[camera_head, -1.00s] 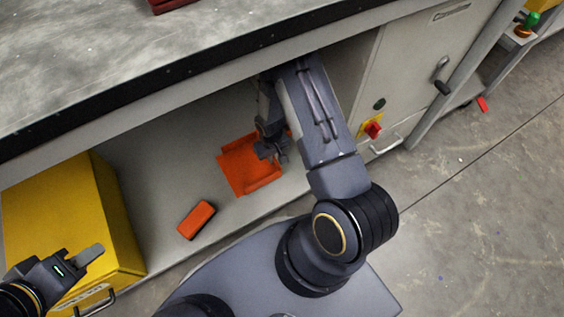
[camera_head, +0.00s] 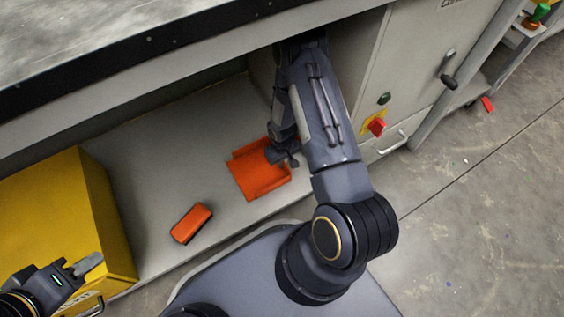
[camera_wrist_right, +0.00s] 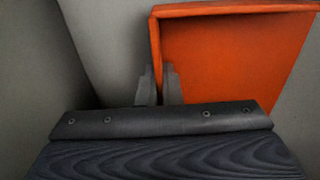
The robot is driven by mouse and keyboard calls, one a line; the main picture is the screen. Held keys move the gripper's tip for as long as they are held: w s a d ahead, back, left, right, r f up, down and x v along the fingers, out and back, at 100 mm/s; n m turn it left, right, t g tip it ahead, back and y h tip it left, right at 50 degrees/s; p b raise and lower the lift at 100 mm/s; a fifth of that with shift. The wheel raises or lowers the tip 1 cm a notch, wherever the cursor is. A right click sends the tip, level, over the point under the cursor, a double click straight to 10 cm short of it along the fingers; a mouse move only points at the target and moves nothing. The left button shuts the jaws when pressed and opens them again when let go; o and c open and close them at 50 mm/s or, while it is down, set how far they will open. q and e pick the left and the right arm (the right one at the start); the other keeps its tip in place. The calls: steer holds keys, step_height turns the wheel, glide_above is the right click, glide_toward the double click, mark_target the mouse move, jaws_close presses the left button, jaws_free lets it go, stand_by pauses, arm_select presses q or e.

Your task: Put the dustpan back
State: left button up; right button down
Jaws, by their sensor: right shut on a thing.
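An orange dustpan (camera_head: 258,172) is at the grey shelf under the workbench, its open pan facing up. It fills much of the right wrist view (camera_wrist_right: 235,60). My right gripper (camera_head: 284,156) reaches under the bench top and is shut on the dustpan's wall. In the right wrist view its two fingers (camera_wrist_right: 158,85) stand either side of the left wall. I cannot tell whether the pan rests on the shelf or hangs just above it. My left gripper (camera_head: 83,268) is empty, beside the yellow box, its fingers seen edge-on.
A grey shelf (camera_head: 150,165) lies under the workbench (camera_head: 110,75). An orange brush-like block (camera_head: 191,222) lies on it, left of the dustpan. A yellow box (camera_head: 55,215) stands at the left. A cabinet with a red switch (camera_head: 377,127) is right of my arm.

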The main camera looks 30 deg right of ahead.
steer(key=shift+f, duration=0.25)
arm_select(q)
steer(key=shift+f, duration=0.15)
arm_select(e)
steer(key=c, duration=1.6)
jaws_free()
steer(key=shift+r, duration=0.1)
